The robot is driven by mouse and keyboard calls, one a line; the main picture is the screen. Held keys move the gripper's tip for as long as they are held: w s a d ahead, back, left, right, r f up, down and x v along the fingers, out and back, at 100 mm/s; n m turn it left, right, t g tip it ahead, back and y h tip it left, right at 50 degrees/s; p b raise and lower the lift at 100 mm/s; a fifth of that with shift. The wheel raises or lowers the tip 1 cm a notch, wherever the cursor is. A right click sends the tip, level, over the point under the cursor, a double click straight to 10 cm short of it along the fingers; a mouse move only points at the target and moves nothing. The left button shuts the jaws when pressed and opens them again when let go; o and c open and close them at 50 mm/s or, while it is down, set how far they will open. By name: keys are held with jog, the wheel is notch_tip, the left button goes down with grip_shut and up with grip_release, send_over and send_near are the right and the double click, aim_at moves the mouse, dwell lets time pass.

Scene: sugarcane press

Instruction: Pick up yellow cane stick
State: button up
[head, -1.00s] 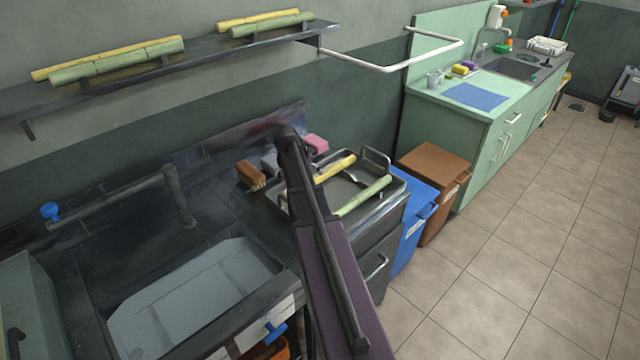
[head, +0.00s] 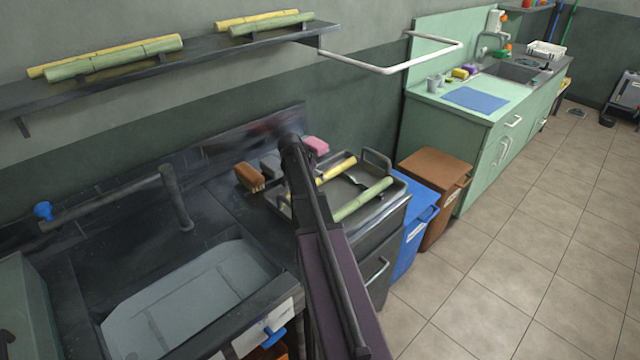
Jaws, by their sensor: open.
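A yellow cane stick (head: 338,169) lies in a metal tray (head: 398,196) on the counter, partly hidden behind my arm at its left end. A green cane stick (head: 362,199) lies in the same tray, nearer the front. Two more yellow cane sticks rest on the wall shelf, one at the left (head: 105,56) and one at the right (head: 257,18), each behind a green stick. My arm rises from the bottom edge to the tray's left side.
A brown brush (head: 249,177) and a pink sponge (head: 316,146) are near the tray. A sink basin (head: 190,300) is at the lower left. Blue (head: 415,225) and brown (head: 435,172) bins stand right of the counter.

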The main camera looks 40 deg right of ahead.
jog(key=shift+b+x, duration=1.2)
jog(key=shift+x, duration=0.55)
jog(key=shift+a, duration=0.1)
jog(key=shift+c, duration=0.2)
grip_shut()
